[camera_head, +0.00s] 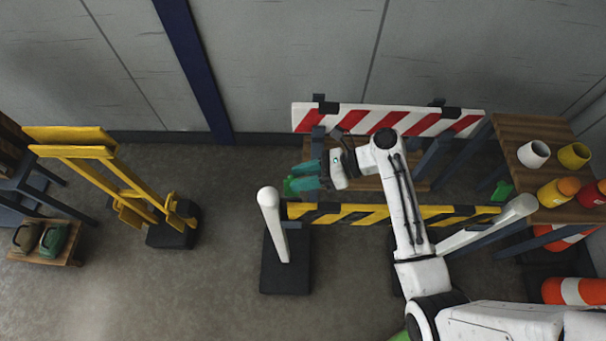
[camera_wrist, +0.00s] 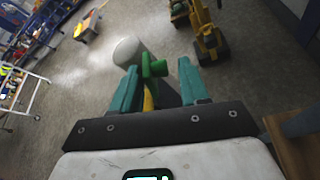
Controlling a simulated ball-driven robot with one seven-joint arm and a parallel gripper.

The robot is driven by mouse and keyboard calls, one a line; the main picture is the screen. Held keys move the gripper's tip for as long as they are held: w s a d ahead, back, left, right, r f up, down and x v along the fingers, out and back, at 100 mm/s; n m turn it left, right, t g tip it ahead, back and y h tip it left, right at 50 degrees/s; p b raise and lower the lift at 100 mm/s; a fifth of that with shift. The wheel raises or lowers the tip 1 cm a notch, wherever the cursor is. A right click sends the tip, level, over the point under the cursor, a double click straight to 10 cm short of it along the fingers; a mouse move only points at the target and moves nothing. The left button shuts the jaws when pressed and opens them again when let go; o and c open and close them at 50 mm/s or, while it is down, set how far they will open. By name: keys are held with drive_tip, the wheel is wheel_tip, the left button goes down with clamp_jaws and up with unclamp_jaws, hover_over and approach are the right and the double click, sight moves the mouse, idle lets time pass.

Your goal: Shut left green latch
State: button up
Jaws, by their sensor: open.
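The left green latch (camera_head: 289,187) sits at the left end of the yellow-and-black striped bar (camera_head: 352,215), close to the white post (camera_head: 272,225). It is partly hidden by my gripper in the head view. My gripper (camera_head: 299,177) is open, with teal fingers pointing left over the bar's left end. In the wrist view the green latch (camera_wrist: 152,67) shows between and slightly beyond the open fingertips (camera_wrist: 159,72), with the post's white top (camera_wrist: 129,51) beside it. I see no contact. Another green latch (camera_head: 502,191) is at the bar's right end.
A red-and-white barrier (camera_head: 390,119) stands behind my gripper. A wooden table (camera_head: 520,128) with cups and jars is at the right. A yellow folding frame (camera_head: 120,180) stands left. Open floor (camera_head: 225,255) lies left of the post's black base (camera_head: 286,275).

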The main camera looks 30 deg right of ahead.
drive_tip(key=shift+c, duration=0.4)
drive_tip(key=shift+d, duration=0.1)
clamp_jaws()
drive_tip(key=shift+r, duration=0.1)
